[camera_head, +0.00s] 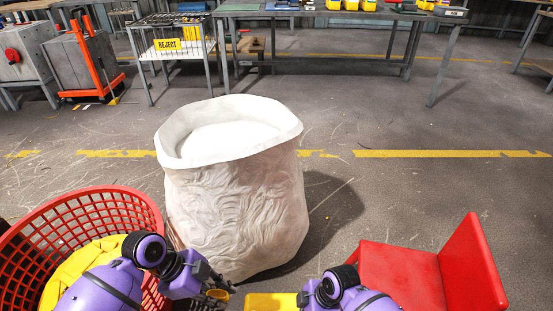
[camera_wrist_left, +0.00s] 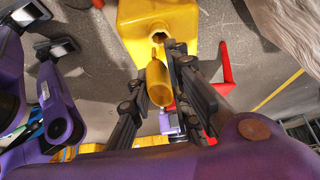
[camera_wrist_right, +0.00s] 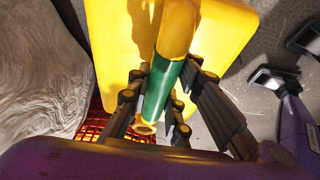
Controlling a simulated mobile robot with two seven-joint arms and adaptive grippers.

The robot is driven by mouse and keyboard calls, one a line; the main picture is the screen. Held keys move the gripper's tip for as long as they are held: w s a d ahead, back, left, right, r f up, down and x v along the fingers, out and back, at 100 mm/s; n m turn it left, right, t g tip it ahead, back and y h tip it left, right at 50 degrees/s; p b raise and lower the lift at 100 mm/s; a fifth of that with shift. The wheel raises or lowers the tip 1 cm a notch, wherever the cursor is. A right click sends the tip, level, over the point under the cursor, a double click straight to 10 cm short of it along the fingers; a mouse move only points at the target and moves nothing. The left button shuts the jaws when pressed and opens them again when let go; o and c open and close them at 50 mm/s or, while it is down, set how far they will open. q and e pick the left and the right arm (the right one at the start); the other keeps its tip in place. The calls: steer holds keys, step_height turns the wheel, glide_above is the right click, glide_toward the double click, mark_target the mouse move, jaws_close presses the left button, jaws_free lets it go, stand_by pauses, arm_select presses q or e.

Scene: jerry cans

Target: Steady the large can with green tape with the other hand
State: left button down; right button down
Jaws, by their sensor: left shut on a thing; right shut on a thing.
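The large yellow can (camera_head: 270,303) stands at the bottom middle of the head view, mostly cut off. In the right wrist view its yellow body (camera_wrist_right: 112,40) fills the upper middle, with green tape (camera_wrist_right: 157,92) on its handle. My right gripper (camera_wrist_right: 166,85) is shut on that taped handle. My left gripper (camera_wrist_left: 160,75) is shut on a small yellow scoop-like piece (camera_wrist_left: 158,85), which also shows in the head view (camera_head: 218,295). In the left wrist view it is close to the can's dark opening (camera_wrist_left: 176,46); whether they touch I cannot tell.
A big white sack (camera_head: 235,205) stands just beyond my grippers. A red basket (camera_head: 95,205) with yellow contents (camera_head: 75,272) is at the left. A red chair-like object (camera_head: 440,270) is at the right. Workbenches (camera_head: 340,14) stand at the back, with open floor before them.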

arm_select(q)
steer(key=shift+a+r, duration=0.1)
steer(key=shift+a, duration=0.05)
arm_select(e)
steer(key=shift+s, duration=0.1)
steer(key=c, duration=1.5)
jaws_free()
steer(key=shift+r, duration=0.1)
